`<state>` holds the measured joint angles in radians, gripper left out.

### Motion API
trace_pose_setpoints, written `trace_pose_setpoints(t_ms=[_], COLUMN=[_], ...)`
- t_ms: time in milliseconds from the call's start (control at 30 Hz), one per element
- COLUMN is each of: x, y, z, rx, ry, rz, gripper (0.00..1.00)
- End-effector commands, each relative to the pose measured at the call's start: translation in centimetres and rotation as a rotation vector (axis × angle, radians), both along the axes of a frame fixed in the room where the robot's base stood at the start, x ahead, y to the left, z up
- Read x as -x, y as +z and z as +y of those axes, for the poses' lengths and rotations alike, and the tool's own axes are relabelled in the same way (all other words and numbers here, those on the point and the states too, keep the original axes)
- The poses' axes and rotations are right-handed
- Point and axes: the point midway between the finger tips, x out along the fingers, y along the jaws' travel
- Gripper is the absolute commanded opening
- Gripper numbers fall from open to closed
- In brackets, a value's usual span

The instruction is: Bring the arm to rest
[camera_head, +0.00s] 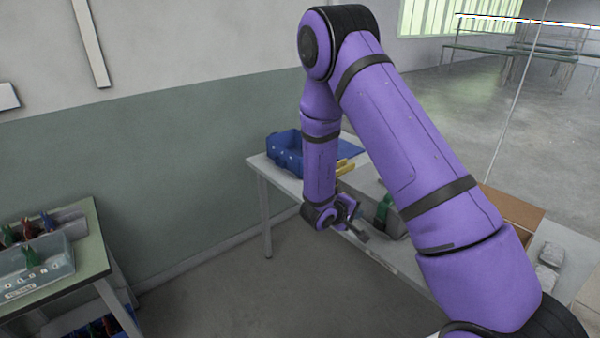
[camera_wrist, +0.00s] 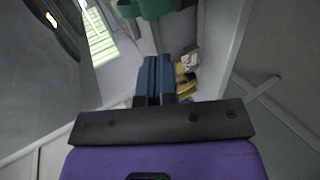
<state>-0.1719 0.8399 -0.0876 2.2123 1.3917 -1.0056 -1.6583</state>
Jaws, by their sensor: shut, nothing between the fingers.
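My purple arm reaches over the table and bends down, with my gripper (camera_head: 358,230) hanging near the table's front edge. In the wrist view the two blue fingers of my gripper (camera_wrist: 155,60) lie close together, shut with nothing between them. In the head view the gripper is small and partly merges with the things behind it, so its exact gap from the table is hard to tell.
A table (camera_head: 257,166) holds a blue bin (camera_head: 284,147), yellow items (camera_head: 345,168), a green item (camera_head: 384,207) and a cardboard box (camera_head: 512,208). Another table (camera_head: 92,237) at left holds a grey bin (camera_head: 38,277). Floor (camera_head: 235,285) between them is clear.

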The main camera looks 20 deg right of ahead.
Motion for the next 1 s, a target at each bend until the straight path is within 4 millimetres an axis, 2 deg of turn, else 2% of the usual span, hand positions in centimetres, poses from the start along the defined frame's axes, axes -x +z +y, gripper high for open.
trace_pose_setpoints(t_ms=[167,267,500,667,867,1000], x=[-0.4,-1.3,-3.8,-4.2,-2.9,-0.9], y=[0.5,2.0,8.5,13.5,19.7,23.8], z=[0.2,0.8,3.9,6.3,9.1,10.8], rx=[-0.024,-0.093,-0.390,-0.587,-0.808,-0.940], ry=[0.007,0.025,0.100,0.152,0.207,0.236], rz=[-0.021,-0.077,-0.273,-0.366,-0.429,-0.440], gripper=[0.00,0.00,0.00,0.00,0.00,0.00])
